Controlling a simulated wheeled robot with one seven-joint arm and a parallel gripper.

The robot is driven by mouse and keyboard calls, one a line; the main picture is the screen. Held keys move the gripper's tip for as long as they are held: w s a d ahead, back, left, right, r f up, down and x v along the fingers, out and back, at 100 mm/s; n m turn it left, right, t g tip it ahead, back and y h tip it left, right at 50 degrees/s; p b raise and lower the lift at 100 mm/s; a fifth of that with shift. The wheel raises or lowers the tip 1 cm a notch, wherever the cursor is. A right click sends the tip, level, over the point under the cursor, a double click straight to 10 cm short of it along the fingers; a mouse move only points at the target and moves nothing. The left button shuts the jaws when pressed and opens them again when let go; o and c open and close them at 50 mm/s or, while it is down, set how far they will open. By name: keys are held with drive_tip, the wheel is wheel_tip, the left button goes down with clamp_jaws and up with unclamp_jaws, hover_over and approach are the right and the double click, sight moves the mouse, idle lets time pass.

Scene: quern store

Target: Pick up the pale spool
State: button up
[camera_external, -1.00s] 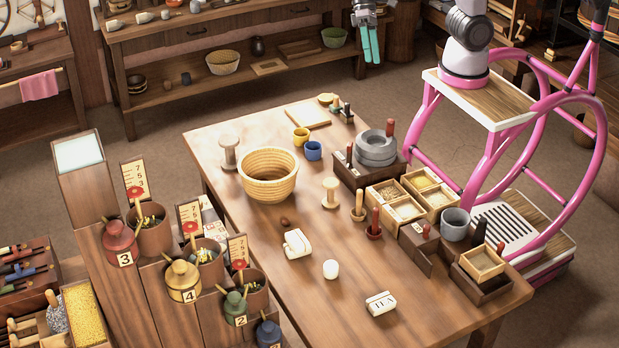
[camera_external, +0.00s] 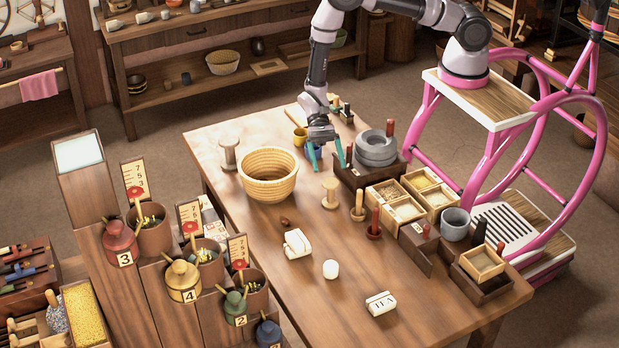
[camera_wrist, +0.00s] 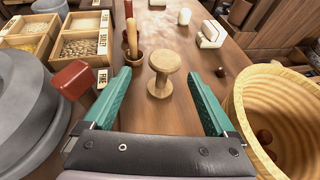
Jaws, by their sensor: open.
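A pale wooden spool (camera_external: 330,193) stands upright on the table, right of the woven basket. In the wrist view the spool (camera_wrist: 162,62) stands ahead, in line with the gap between the fingers. A second, greyer spool (camera_external: 229,153) stands left of the basket in the external view; it does not show in the wrist view. My gripper (camera_external: 328,166) is open and empty, pointing down over the table just behind the nearer spool. Its teal fingers (camera_wrist: 158,76) are spread in the wrist view, one on either side of the spool's line, without visible contact.
The woven basket (camera_external: 268,187) stands left of my gripper. A stack of grey stones (camera_external: 376,148) in a dark tray is close on the right. A small pestle pot (camera_external: 358,206) stands beside the spool. A brown nut (camera_wrist: 220,72) and white box (camera_external: 297,244) lie nearby.

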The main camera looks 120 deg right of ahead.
sight(332, 194)
drive_tip(key=shift+a+f, duration=0.1)
drive_tip(key=shift+f, duration=0.35)
drive_tip(key=x, duration=0.4)
drive_tip(key=shift+w+a+f, duration=0.1)
drive_tip(key=shift+a+f, duration=0.1)
drive_tip(key=shift+a, duration=0.1)
drive_tip(key=shift+w+d+f+x, duration=0.1)
drive_tip(key=shift+w+x, duration=0.05)
drive_tip(key=shift+x, duration=0.9)
drive_tip(key=shift+w+d+f+x, duration=0.1)
drive_tip(key=shift+w+x, duration=0.05)
drive_tip(key=shift+x, duration=0.85)
drive_tip(key=shift+w+d+f+x, duration=0.1)
drive_tip(key=shift+x, duration=0.95)
drive_tip(key=shift+r, duration=0.15)
drive_tip(key=c, duration=1.3)
